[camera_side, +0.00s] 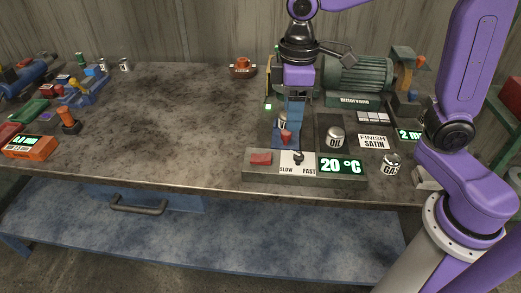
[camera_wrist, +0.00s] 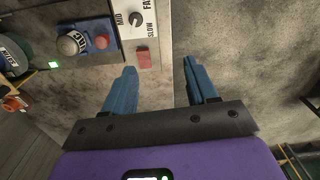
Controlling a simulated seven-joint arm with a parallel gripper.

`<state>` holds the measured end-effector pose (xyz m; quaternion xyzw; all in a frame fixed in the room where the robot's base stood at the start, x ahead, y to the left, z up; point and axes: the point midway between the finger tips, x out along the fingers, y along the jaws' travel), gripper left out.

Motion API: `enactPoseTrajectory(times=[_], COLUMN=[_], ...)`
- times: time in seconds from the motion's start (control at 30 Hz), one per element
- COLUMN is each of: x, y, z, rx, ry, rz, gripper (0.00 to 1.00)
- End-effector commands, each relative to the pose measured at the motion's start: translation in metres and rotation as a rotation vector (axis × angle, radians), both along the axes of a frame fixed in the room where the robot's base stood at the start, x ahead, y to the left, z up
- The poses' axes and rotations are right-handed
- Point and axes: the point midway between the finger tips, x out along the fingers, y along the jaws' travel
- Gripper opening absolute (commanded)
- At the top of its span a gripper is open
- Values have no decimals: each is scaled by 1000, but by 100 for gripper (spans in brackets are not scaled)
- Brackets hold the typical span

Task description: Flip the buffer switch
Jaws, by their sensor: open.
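The buffer's control panel is a grey box (camera_side: 325,179) at the front edge of the bench. A red rocker switch (camera_side: 261,158) sits at its left end, beside a black dial (camera_side: 298,158) marked SLOW and FAST. My gripper (camera_side: 293,118) is open and empty, pointing down behind and above the panel. In the wrist view the red switch (camera_wrist: 144,58) appears between the fingertips (camera_wrist: 158,66), closer to the left finger, and apart from both. Whether the switch is on or off I cannot tell.
A green motor (camera_side: 358,77) stands behind my gripper. A 20 °C display (camera_side: 341,165) is on the panel. Tools and an orange meter (camera_side: 30,147) lie far left; the bench middle is clear.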

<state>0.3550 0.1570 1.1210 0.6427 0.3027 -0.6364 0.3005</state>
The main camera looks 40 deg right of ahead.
Motion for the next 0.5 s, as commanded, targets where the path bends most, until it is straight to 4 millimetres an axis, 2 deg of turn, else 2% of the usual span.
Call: enactPoseTrajectory(times=[0.03,0.2,0.33,0.5], x=[15,54,73,81], y=[5,15,17,18], z=[1,6,9,7], rx=[-2,-5,-6,-7], ry=[2,5,7,8], rz=[-17,-61,-85,-95], gripper=[57,57,57,57])
